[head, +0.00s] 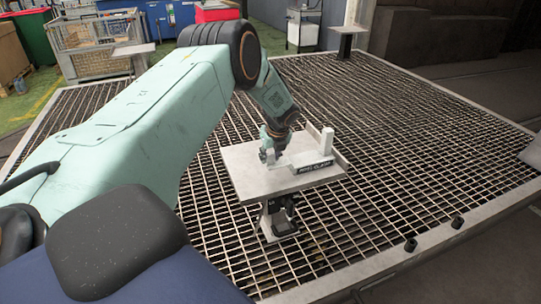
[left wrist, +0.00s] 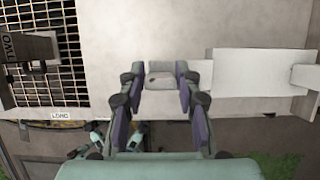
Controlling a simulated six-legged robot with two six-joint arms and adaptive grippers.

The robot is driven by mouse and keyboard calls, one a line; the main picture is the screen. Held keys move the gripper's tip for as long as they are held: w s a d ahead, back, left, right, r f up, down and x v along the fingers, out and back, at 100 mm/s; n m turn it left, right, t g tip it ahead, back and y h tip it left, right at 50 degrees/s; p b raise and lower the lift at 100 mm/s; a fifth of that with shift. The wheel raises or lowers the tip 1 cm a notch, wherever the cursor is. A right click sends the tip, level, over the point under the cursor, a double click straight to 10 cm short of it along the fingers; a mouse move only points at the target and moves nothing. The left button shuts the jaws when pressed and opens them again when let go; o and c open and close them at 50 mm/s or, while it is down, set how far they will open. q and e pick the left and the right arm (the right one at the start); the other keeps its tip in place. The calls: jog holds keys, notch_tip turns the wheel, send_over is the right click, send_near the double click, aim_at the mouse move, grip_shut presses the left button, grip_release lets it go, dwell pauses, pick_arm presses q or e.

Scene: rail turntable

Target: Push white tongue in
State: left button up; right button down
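The white tongue (left wrist: 200,72) is a flat pale strip in the left wrist view. It runs left from a larger white block (left wrist: 262,72), and its end lies between my gripper's fingers. In the head view the white block (head: 308,156), with an upright white post (head: 327,141), sits on a small grey table (head: 250,178). My left gripper (left wrist: 158,80) has its fingers spread, one on each side of the tongue's end. I cannot tell whether they touch it. In the head view my left gripper (head: 272,152) is at the block's left and partly hides the tongue.
A dark label (head: 315,167) is on the block's front. The table stands on a pedestal (head: 272,222) over a wide metal grating (head: 400,200). A second small stand (head: 348,38) is at the back. A wire cage (head: 95,45) stands back left.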

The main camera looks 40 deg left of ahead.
pick_arm(q)
jog(key=shift+a, duration=0.1)
jog(key=c, duration=0.3)
grip_shut()
jog(key=shift+w, duration=0.15)
pick_arm(e)
jog(key=shift+w, duration=0.1)
